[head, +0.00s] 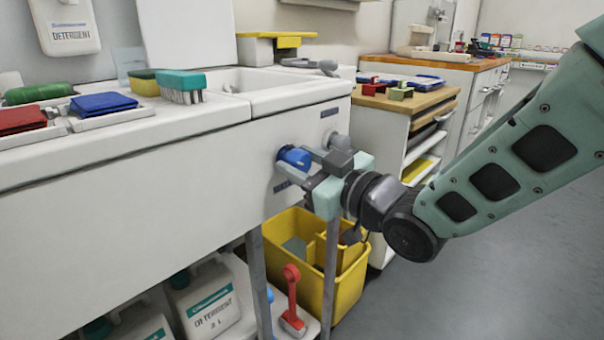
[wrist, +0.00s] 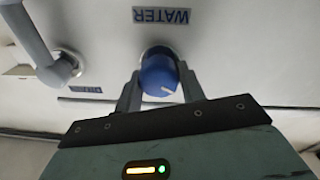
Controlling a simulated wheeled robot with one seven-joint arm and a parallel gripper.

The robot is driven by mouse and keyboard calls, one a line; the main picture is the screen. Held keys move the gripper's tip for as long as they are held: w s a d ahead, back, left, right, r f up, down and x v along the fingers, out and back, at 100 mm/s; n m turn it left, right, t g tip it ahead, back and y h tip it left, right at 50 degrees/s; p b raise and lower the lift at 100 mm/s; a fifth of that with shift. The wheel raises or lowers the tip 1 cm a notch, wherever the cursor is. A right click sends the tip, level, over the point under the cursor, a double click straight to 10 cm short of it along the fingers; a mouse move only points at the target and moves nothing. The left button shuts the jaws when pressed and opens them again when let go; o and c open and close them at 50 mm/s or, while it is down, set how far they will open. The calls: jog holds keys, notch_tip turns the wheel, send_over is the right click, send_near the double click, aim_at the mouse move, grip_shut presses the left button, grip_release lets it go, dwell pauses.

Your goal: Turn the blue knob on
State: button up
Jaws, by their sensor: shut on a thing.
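The blue knob (head: 294,157) is on the white front panel of the sink unit. In the wrist view the blue knob (wrist: 159,76) sits between my two fingers, below a label that reads WATER and appears upside down. A white mark shows on the knob's face. My gripper (head: 304,166) reaches in from the right, and its fingers are closed on the knob's two sides. The fingers also show in the wrist view (wrist: 158,92). The far side of the knob is hidden.
A grey lever handle (wrist: 62,68) is beside the knob on the same panel. A yellow bucket (head: 345,284) stands below my gripper. A brush (head: 181,82) and cloths (head: 103,103) lie on the sink top. Open floor (head: 500,280) is at right.

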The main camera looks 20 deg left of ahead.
jog(key=shift+w+d+f+n+b, duration=0.1)
jog(key=shift+n+b, duration=0.3)
jog(key=shift+n, duration=0.2)
jog(key=o, duration=0.9)
jog(key=shift+o, duration=0.2)
jog(key=p+v, duration=0.2)
jog(key=v, duration=1.5)
jog(key=shift+d, duration=0.25)
